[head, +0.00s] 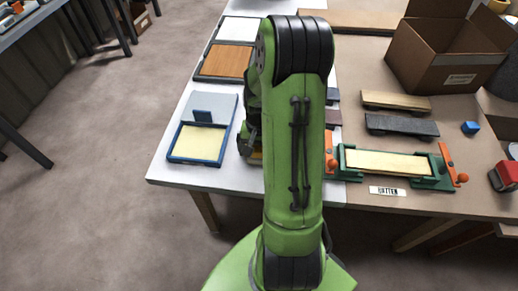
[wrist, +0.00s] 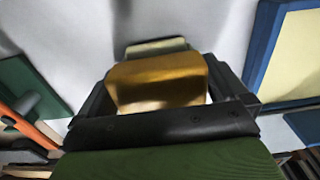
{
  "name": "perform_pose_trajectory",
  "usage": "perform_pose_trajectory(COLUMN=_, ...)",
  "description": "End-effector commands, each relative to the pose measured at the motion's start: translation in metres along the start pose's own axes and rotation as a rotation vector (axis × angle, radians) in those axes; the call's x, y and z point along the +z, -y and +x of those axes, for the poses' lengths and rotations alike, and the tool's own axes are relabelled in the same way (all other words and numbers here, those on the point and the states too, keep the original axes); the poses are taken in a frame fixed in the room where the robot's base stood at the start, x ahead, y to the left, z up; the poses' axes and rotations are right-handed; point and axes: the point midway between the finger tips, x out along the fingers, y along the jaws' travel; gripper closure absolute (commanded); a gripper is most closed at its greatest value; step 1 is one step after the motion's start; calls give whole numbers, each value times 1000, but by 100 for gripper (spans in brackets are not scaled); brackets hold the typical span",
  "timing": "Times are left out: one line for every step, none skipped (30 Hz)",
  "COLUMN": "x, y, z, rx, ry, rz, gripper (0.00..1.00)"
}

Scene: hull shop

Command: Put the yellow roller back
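The yellow roller (wrist: 157,82) shows in the wrist view as a shiny golden-yellow body filling the gap between the two dark fingers of my gripper (wrist: 158,88). The fingers look shut on its sides. A small pale piece shows just beyond it. In the head view my green arm hides most of the gripper; only a sliver of yellow (head: 256,155) shows beside it, over the white part of the table. I cannot tell whether the roller touches the table. A blue-rimmed tray (head: 174,150) with a pale yellow inside lies left of the gripper; it also shows in the wrist view (wrist: 262,62).
A grey panel (head: 222,102) with a blue upright piece adjoins the tray. A green fixture (head: 424,183) with orange handles clamps a pale batten (head: 385,163) at right. Dark and tan blocks, a blue cube (head: 470,128) and an open cardboard box (head: 450,72) stand beyond it.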

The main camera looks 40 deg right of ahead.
Motion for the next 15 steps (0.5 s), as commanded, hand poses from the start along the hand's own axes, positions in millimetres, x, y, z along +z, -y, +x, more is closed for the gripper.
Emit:
perform_pose_trajectory(x=0, y=0, z=0, rx=0, ry=0, rz=0, gripper=0)
perform_pose_trajectory(x=0, y=0, z=0, rx=0, ry=0, rz=0, gripper=0)
perform_pose_trajectory(x=0, y=0, z=-1, rx=0, ry=0, rz=0, gripper=0)
perform_pose_trajectory(x=0, y=0, z=-2, rx=0, ry=0, rz=0, gripper=0)
perform_pose_trajectory(x=0, y=0, z=-5, rx=0, ry=0, rz=1, gripper=0)
perform_pose_trajectory(x=0, y=0, z=-10, rx=0, ry=-2, rz=1, gripper=0)
perform_pose_trajectory(x=-1, y=0, z=-16, rx=0, ry=-3, rz=0, gripper=0)
perform_pose_trajectory(x=-1, y=0, z=-23, rx=0, ry=-5, rz=0, gripper=0)
perform_pose_trajectory(x=-1, y=0, z=-34, rx=0, ry=-6, rz=0, gripper=0)
perform_pose_trajectory(x=-1, y=0, z=-43, rx=0, ry=-6, rz=0, gripper=0)
perform_pose_trajectory(x=-2, y=0, z=-52, rx=0, ry=-7, rz=0, gripper=0)
perform_pose_trajectory(x=-1, y=0, z=-64, rx=0, ry=-6, rz=0, gripper=0)
perform_pose_trajectory(x=-1, y=0, z=-73, rx=-1, ry=-6, rz=0, gripper=0)
perform_pose_trajectory(x=-1, y=0, z=-81, rx=-1, ry=-6, rz=0, gripper=0)
perform_pose_trajectory(x=-1, y=0, z=-91, rx=-1, ry=-6, rz=0, gripper=0)
